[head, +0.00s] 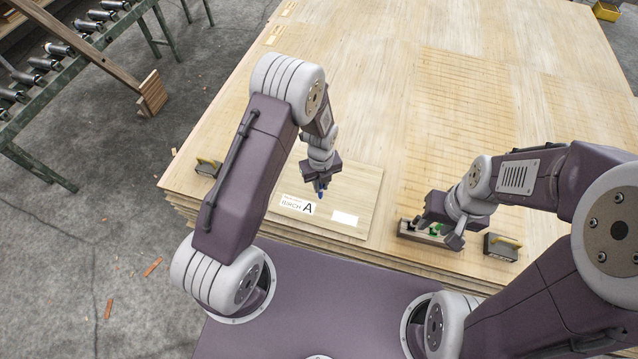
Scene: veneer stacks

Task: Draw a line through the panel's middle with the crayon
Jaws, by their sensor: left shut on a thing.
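The panel (362,188) is a pale wooden board lying flat on the veneer stack near its front edge. It bears a white label with a large letter A (298,204) and a blank white label (344,217). My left gripper (321,186) is over the panel, shut on a small blue crayon (320,195) that points down. I cannot tell whether its tip touches the panel. No drawn line is visible on the panel. My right gripper (438,232) is open over a small tray (404,232) with green and dark items, partly hidden by the fingers.
The veneer stack (470,90) fills the middle, with much bare surface behind the panel. A roller conveyor (60,70) is at far left.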

